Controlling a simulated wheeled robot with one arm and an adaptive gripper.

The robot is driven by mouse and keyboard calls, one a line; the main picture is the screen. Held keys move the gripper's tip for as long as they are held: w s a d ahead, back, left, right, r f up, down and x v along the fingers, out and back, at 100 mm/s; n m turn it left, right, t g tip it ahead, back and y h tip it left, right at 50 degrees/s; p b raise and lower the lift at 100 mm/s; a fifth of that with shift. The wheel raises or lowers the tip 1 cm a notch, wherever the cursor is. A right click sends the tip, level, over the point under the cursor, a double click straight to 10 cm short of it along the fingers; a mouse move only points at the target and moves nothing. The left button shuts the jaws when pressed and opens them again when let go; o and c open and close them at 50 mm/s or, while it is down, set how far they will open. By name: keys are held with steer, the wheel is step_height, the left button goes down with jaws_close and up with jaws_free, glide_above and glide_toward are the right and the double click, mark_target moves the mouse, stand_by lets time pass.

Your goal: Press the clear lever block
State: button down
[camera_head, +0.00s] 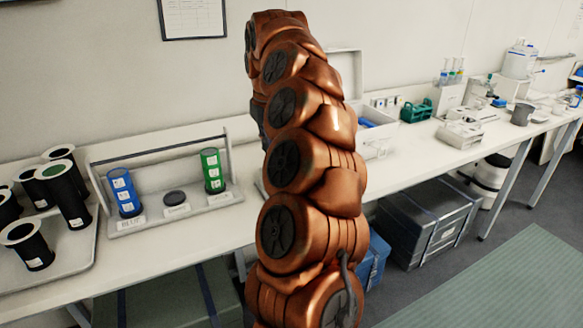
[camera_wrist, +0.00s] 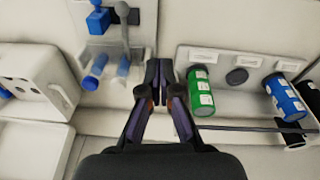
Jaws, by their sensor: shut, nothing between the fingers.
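In the wrist view my gripper (camera_wrist: 159,78) is shut and empty, its dark fingertips together near the middle. Just left of the fingertips are a blue block (camera_wrist: 98,21) on a short stem, a pale grey upright lever-like piece (camera_wrist: 125,38) and two blue-and-clear tube-shaped pieces (camera_wrist: 95,70). I cannot tell which of these belongs to the clear lever block. The fingertips look apart from them. In the head view my copper arm hides the gripper and the bench behind it.
A green cylinder (camera_wrist: 201,90), a black disc (camera_wrist: 237,76) and a blue cylinder (camera_wrist: 284,94) sit in a rack right of my gripper. A white box with holes (camera_wrist: 36,84) stands at left. Black cylinders (camera_head: 67,190) stand on a tray at far left.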

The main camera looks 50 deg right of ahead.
steer(key=shift+m, duration=0.6)
steer(key=d, duration=0.3)
steer(key=s+d+r, duration=0.1)
steer(key=d, duration=0.1)
steer(key=shift+s+d+p, duration=0.1)
steer(key=shift+d+p, duration=0.05)
steer(key=shift+p, duration=0.25)
steer(key=shift+f, duration=0.15)
steer(key=shift+s+d+f+p, duration=0.15)
steer(key=shift+f+p, duration=0.55)
steer(key=shift+f, duration=1.5)
steer(key=shift+s+d+f+p, duration=0.2)
steer(key=shift+f+p, duration=0.55)
steer(key=shift+f, duration=1.45)
steer(key=shift+d+f+p, duration=0.25)
steer(key=shift+f+p, duration=0.45)
steer(key=shift+f, duration=1.5)
steer(key=shift+f, duration=0.1)
